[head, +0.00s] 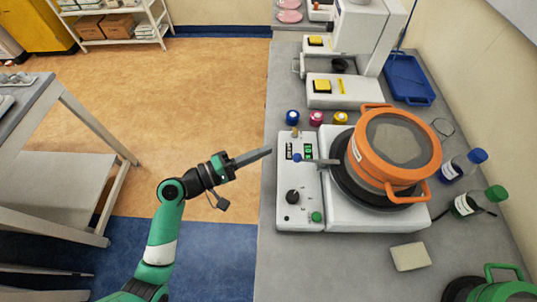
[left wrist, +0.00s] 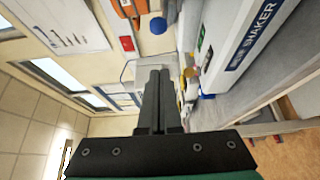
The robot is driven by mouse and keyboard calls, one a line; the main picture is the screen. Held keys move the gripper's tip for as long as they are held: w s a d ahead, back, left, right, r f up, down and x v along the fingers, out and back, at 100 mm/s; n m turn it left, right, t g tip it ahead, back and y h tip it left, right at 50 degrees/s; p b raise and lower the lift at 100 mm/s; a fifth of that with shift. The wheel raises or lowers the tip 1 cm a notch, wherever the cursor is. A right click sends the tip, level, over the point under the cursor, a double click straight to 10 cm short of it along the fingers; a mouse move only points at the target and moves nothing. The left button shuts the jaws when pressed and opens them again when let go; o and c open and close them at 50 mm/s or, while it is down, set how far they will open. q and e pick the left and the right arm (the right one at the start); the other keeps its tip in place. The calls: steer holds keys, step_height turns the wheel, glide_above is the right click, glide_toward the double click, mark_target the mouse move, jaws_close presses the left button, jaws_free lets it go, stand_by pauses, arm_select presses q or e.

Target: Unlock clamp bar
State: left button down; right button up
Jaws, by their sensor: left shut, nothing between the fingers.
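The clamp bar (head: 322,161) is a short grey bar with a blue knob (head: 297,158) at its left end, in the head view. It lies across the top of the white shaker (head: 300,212), with its right end at the orange pan (head: 402,140) on the dark round plate. My left gripper (head: 270,149) is shut and empty, left of the knob and apart from it. In the left wrist view its fingers (left wrist: 158,78) are together, and the shaker's labelled side (left wrist: 262,30) shows at upper right. A blue round thing (left wrist: 158,25) there may be the knob. My right gripper is not in view.
Small blue, pink and yellow-capped jars (head: 316,118) stand behind the shaker. A white instrument (head: 345,90) and blue tray (head: 408,80) are farther back. Bottles (head: 465,202) stand right, near a pale block (head: 410,256).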

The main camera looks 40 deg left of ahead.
arm_select(q)
steer(key=b+x, duration=0.2)
steer(key=x, duration=0.6)
steer(key=shift+w+d+f+b, duration=0.1)
steer(key=shift+b, duration=0.25)
steer(key=shift+d, duration=0.35)
steer(key=s, duration=0.1)
steer(key=s+d, duration=0.1)
steer(key=s, duration=0.1)
steer(key=shift+d, duration=0.1)
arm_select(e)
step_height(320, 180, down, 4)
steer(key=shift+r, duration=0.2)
arm_select(q)
steer(key=shift+p, duration=0.3)
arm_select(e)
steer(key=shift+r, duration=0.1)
